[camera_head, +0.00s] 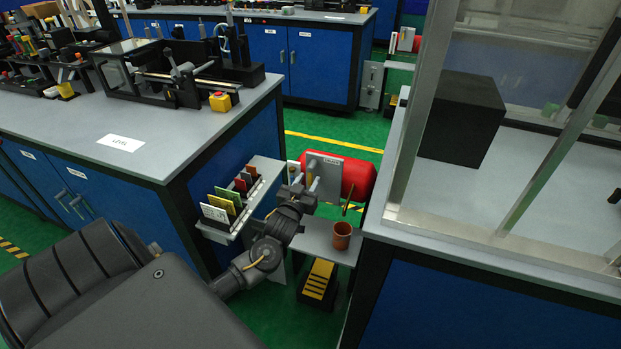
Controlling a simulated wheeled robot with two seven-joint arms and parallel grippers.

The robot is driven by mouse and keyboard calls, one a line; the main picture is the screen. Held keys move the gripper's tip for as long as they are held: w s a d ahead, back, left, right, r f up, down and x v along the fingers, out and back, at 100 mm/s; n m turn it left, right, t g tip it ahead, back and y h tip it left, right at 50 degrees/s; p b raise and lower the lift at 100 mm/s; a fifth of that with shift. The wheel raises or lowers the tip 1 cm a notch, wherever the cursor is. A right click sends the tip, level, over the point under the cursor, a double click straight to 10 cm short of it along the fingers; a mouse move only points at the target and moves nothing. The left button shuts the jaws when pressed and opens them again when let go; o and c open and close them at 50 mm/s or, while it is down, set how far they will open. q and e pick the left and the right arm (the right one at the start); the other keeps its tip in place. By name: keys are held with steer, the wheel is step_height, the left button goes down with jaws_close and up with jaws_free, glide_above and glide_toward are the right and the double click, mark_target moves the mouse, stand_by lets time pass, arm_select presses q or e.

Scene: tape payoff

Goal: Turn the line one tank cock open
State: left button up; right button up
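A red tank (359,179) lies on its side in the gap between two benches. A grey upright plate (331,169) with a small label stands at its left end. A thin brownish rod (348,197) slants in front of the tank; I cannot tell whether it is the cock handle. My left gripper (306,190) is at the plate's lower left, its fingers overlapping the plate in the camera_head view. The fingers are small and dark, so I cannot tell whether they are open or touching anything. The cock itself is not clear, perhaps hidden behind the gripper. My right gripper is out of view.
A rack of coloured cards (238,207) stands just left of my gripper. A brown cup (342,235) sits on a small grey shelf (316,236) below. A metal-framed enclosure (416,120) on the right bench and the left bench (190,145) flank the gap.

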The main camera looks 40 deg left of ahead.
arm_select(q)
steer(key=shift+x, duration=1.25)
jaws_close()
